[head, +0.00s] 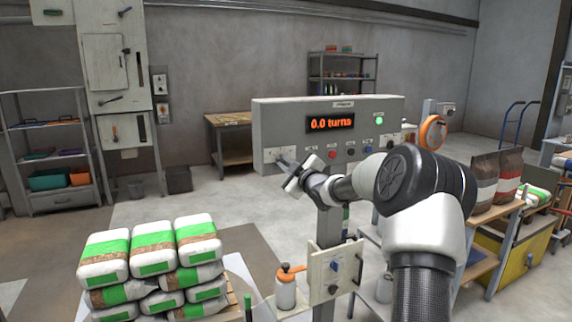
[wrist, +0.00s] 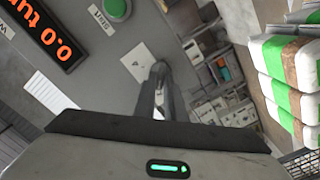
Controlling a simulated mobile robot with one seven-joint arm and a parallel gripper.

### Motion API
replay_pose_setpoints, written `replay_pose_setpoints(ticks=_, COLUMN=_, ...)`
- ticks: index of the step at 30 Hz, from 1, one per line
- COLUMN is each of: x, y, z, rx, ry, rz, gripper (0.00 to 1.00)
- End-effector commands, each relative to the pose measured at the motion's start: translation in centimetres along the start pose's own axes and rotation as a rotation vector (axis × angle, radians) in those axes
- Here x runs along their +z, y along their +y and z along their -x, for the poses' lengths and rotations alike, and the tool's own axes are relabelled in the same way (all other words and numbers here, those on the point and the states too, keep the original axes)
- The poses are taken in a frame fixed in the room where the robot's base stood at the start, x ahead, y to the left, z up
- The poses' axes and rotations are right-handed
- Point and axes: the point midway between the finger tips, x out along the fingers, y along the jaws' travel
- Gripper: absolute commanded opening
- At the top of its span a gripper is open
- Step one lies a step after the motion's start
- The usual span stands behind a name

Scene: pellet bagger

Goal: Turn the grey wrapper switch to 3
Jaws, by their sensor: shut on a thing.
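The grey control box (head: 262,138) has an orange display reading 0.0 turns (head: 330,123). The grey wrapper switch sits on a small white plate at the box's left end; the plate (wrist: 136,62) shows in the wrist view with small markings too blurred to read. My gripper (head: 284,167) is at this plate, and its fingers (wrist: 161,76) are shut on the switch. The fingers hide most of the knob, so I cannot tell which number it points to.
Red and dark controls (head: 332,154) line the box's lower face. White-green bags (head: 152,239) are stacked at the lower left. An orange-rimmed wheel (head: 433,132) is at the right.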

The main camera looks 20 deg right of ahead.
Motion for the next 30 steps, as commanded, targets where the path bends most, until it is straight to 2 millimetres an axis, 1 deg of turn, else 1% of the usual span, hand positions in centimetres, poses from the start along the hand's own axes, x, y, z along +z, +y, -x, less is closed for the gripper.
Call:
replay_pose_setpoints(ticks=5, x=-0.2, y=0.17, z=-0.01, rx=-0.001, ry=0.001, rz=-0.105, gripper=0.0)
replay_pose_setpoints(ticks=21, x=-0.03, y=0.33, z=0.01, rx=-0.002, ry=-0.002, rz=-0.57, gripper=0.0)
replay_pose_setpoints(ticks=30, x=0.07, y=0.33, z=0.01, rx=-0.001, ry=-0.001, rz=-0.745, gripper=0.0)
